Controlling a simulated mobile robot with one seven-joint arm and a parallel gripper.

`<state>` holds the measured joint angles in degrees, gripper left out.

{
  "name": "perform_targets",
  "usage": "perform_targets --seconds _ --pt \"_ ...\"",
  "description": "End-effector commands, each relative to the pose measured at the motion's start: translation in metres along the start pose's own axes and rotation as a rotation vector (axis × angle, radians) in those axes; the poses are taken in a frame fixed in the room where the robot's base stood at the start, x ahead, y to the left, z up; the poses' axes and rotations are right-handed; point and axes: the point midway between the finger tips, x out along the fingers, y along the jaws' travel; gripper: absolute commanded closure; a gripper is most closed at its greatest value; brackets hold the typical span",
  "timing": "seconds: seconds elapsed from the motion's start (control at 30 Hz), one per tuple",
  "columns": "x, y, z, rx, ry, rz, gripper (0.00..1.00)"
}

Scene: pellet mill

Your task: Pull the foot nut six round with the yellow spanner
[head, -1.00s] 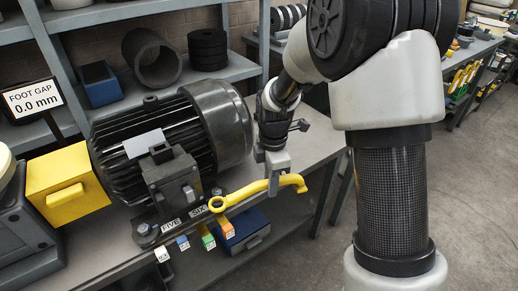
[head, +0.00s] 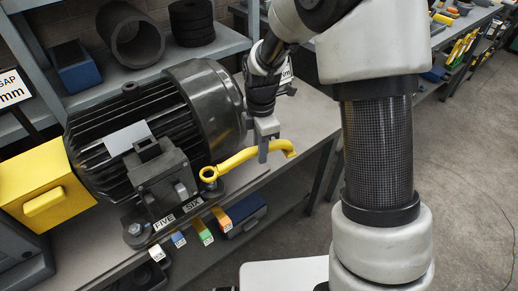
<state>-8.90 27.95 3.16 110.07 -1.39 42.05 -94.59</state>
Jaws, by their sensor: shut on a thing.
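The yellow spanner (head: 238,160) is held out over the bench edge, its ring end toward the motor and its hooked end to the right. My gripper (head: 263,152) is shut on the spanner's handle from above. The ring end appears just over the foot marked SIX (head: 192,203), at the motor's (head: 150,130) near right corner. Foot nut six is mostly hidden around the ring, so I cannot tell whether the ring is seated on it or above it. Foot nut five (head: 135,229) shows beside the FIVE label.
A yellow box (head: 45,188) stands left of the motor, with a gap display (head: 14,90) behind it. Coloured tags (head: 201,231) hang along the bench front, with a blue bin (head: 243,214) below. Shelves stand behind; open floor lies to the right.

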Motion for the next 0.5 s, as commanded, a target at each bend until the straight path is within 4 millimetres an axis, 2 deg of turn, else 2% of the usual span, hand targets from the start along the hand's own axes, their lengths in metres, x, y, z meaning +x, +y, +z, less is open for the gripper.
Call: perform_targets --seconds 0.5 --pt "-0.001 -0.056 -0.011 0.368 0.0 0.006 1.0"
